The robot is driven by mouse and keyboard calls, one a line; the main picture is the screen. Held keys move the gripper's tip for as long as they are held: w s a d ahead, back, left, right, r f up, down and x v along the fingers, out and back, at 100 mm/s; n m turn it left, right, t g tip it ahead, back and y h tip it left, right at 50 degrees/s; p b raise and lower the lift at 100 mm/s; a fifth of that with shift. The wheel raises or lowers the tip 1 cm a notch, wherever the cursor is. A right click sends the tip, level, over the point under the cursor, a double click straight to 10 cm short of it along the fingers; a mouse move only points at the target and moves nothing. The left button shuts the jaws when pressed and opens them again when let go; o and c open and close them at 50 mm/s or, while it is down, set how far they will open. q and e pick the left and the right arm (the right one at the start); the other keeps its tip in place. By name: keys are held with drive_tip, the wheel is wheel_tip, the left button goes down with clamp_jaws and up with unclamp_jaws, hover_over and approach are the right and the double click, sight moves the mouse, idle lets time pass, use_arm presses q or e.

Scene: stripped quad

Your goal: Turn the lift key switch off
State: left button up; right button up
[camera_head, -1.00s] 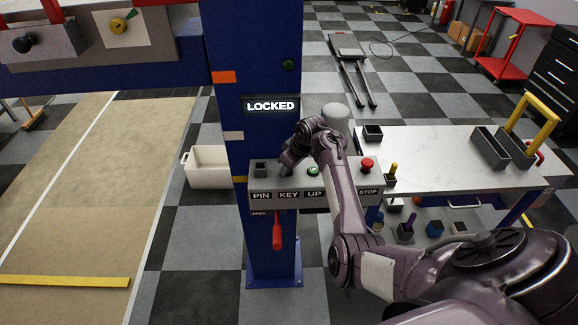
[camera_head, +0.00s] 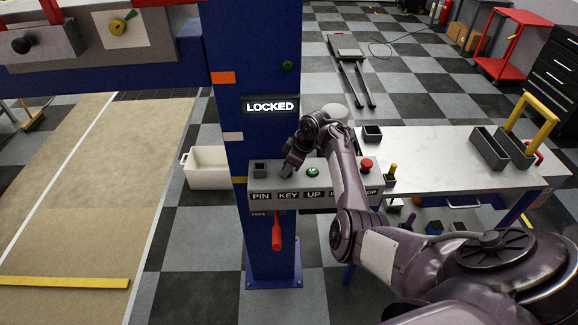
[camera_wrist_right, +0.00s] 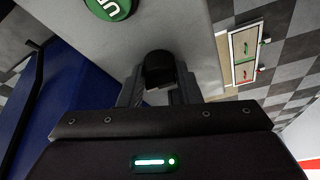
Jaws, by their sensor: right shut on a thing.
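The control box (camera_head: 330,197) is fixed to the blue post (camera_head: 262,60), with labels PIN, KEY, UP and STOP readable on its front. My right gripper (camera_head: 287,172) is at the KEY position on top of the box. In the right wrist view, its fingers (camera_wrist_right: 158,90) are shut on a dark rounded key switch knob (camera_wrist_right: 159,68). The knob is hidden behind the gripper in the head view. A lit LOCKED sign (camera_head: 270,106) is on the post above the box. My left gripper is not in view.
A green UP button (camera_head: 313,172) and a red stop button (camera_head: 366,164) sit right of the gripper on the box. A red handle (camera_head: 277,235) hangs below it. A white bin (camera_head: 207,168) stands left of the post, and a workbench (camera_head: 440,160) stands right.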

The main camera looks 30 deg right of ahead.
drive_tip(key=o, duration=0.9)
drive_tip(key=shift+o, duration=0.2)
drive_tip(key=shift+d+r, duration=0.1)
drive_tip(key=shift+r, duration=0.15)
drive_tip(key=v, duration=0.7)
drive_tip(key=shift+s, duration=0.2)
